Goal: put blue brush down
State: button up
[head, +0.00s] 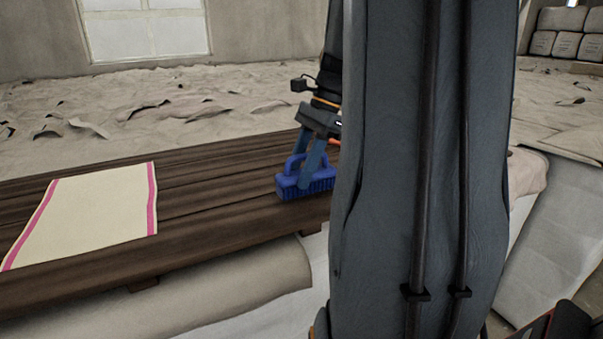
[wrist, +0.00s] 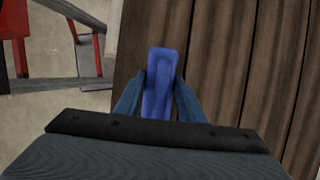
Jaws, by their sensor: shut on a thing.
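The blue brush (head: 291,186) has a looped handle on top and bristles below. In the head view it is at the near edge of the dark wooden table (head: 200,229), bristles down. I cannot tell whether the bristles touch the wood or hang just above it. My gripper (head: 309,173) points down from above and is shut on the brush's handle. In the wrist view the brush (wrist: 160,85) lies between the two fingers of my gripper (wrist: 160,98), over the left edge of the planks. My own arm hides the table's right part in the head view.
A cream cloth with pink stripes (head: 95,212) lies flat on the table's left part. Bare planks lie between cloth and brush. Below the table's near edge is a rolled beige sheet (head: 200,300). Rubble-strewn floor (head: 200,95) stretches behind.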

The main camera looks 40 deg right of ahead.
aim_at(306, 156)
jog(key=shift+f+p, duration=0.45)
jog(key=shift+f, duration=0.3)
jog(key=o, duration=0.9)
jog(key=shift+f+b, duration=0.35)
jog(key=shift+b, duration=0.45)
jog(key=v, duration=0.2)
jog(key=b+v, duration=0.1)
jog(key=v, duration=0.2)
jog(key=a+b+v, duration=0.1)
jog(key=v, duration=0.2)
jog(key=shift+s+a+r, duration=0.1)
jog(key=shift+s+r, duration=0.05)
jog(key=shift+r, duration=0.15)
jog(key=shift+r, duration=0.1)
